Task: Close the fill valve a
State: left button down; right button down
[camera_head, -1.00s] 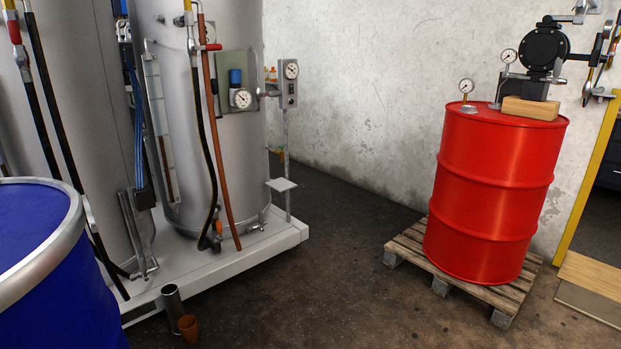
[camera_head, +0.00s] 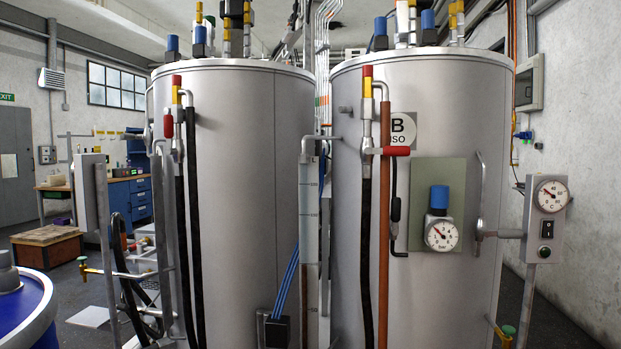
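Two grey tanks stand side by side. The right tank (camera_head: 440,110) carries a round "B ISO" label; no letter shows on the left tank (camera_head: 235,180). On the left tank's front a valve with a red handle (camera_head: 168,125) sits on a vertical pipe below a red and yellow fitting (camera_head: 176,86); this handle appears roughly upright, seen partly end-on. On the right tank a similar valve has its red handle (camera_head: 396,151) lying level, pointing right. Which valve is fill valve a cannot be read from a label. Neither of my grippers is in view.
A blue drum (camera_head: 25,318) with a pale rim stands at the lower left. A gauge box (camera_head: 546,205) on a post stands right of the tanks. Black hoses (camera_head: 192,230) hang down the left tank. A wooden crate (camera_head: 48,244) and a workbench are behind at left.

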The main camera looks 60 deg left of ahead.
aim_at(168, 119)
jog(key=u, duration=1.85)
jog(key=i, duration=1.65)
jog(key=z, duration=0.05)
